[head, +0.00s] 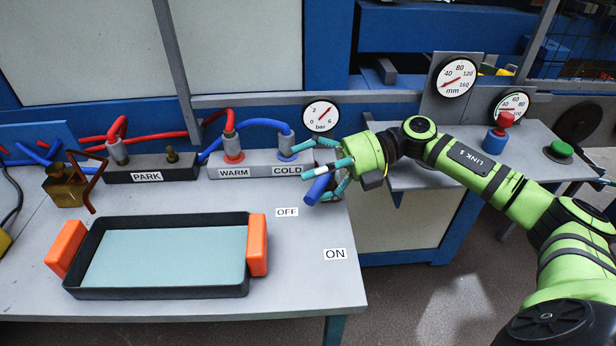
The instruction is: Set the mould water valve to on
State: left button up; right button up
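The mould water valve's blue lever (317,188) shows at the right end of the bench, in the head view. Its free end points down-left, toward the OFF label (287,212). The ON label (335,254) lies lower and to the right. The valve's body is hidden behind my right gripper. My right gripper (322,168) has teal fingers spread apart and is open. Its lower fingers are close around the lever; I cannot tell whether they touch it. My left gripper is not in view.
A black tray (160,293) with orange handles sits on the bench front. Behind are the PARK block (150,177) and the WARM/COLD block (255,171) with red and blue hoses. A pressure gauge (320,115) stands behind my gripper. The bench around ON is clear.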

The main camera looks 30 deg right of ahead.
notch_tip(320, 180, up, 7)
jog(key=w+d, duration=0.1)
jog(key=shift+t+y, duration=0.3)
jog(key=shift+y, duration=0.1)
jog(key=shift+g+h, duration=0.4)
jog(key=shift+h, duration=0.1)
jog(key=f, duration=0.2)
jog(key=s+f, duration=0.1)
jog(key=f, duration=0.1)
jog(key=a+f, duration=0.1)
jog(key=shift+s+f, duration=0.2)
jog(key=shift+f, duration=0.2)
jog(key=shift+c, duration=0.7)
jog(key=shift+s+d, duration=0.15)
jog(key=shift+s, duration=0.05)
jog(key=shift+c, duration=0.3)
jog(key=shift+d+r, duration=0.15)
jog(key=shift+d, duration=0.6)
jog(key=shift+c, duration=0.5)
jog(key=f+b+v, duration=0.1)
jog(key=v, duration=0.5)
jog(key=shift+b, duration=0.35)
jog(key=shift+d, duration=0.1)
